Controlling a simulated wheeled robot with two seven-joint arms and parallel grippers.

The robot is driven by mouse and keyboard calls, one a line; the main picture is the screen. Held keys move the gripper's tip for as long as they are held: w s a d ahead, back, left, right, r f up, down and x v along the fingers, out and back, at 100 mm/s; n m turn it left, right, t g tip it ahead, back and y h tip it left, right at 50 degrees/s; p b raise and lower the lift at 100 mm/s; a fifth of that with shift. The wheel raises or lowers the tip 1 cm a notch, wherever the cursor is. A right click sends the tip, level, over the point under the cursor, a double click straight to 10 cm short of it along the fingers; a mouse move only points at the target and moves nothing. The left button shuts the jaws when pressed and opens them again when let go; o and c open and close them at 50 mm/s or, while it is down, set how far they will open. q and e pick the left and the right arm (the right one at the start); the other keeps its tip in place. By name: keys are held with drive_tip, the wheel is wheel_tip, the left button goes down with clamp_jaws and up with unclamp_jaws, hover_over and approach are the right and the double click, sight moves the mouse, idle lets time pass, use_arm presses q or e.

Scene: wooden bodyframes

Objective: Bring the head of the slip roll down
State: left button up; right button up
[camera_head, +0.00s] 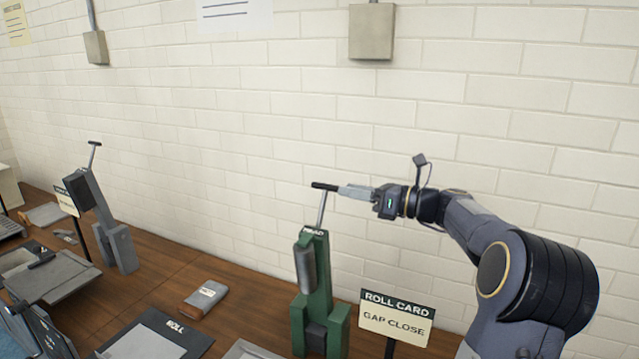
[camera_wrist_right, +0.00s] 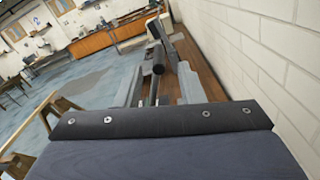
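The green slip roll (camera_head: 318,285) stands upright on the wooden bench in the head view, its top plate apparently lettered HEAD. A thin lever rises from the head, topped by a black bar handle (camera_head: 325,187). My right gripper (camera_head: 345,191) comes in from the right at the handle's right end. In the right wrist view the handle (camera_wrist_right: 158,68) shows end-on between the fingers of my right gripper (camera_wrist_right: 160,83), with gaps visible on both sides. The fingers look open; contact with the handle is not clear. My left gripper is not in view.
A sign (camera_head: 397,317) reading ROLL CARD, GAP CLOSE stands right of the slip roll, below my right arm. A similar grey machine (camera_head: 118,246) stands at left. A grey block (camera_head: 206,298) and a ROLL plate (camera_head: 175,327) lie on the bench. The brick wall is close behind.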

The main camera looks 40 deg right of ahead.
sight(328, 187)
drive_tip(key=p+x, duration=0.1)
drive_tip(key=x, duration=0.5)
drive_tip(key=shift+w+a+p, duration=0.2)
drive_tip(key=shift+p, duration=0.15)
clamp_jaws()
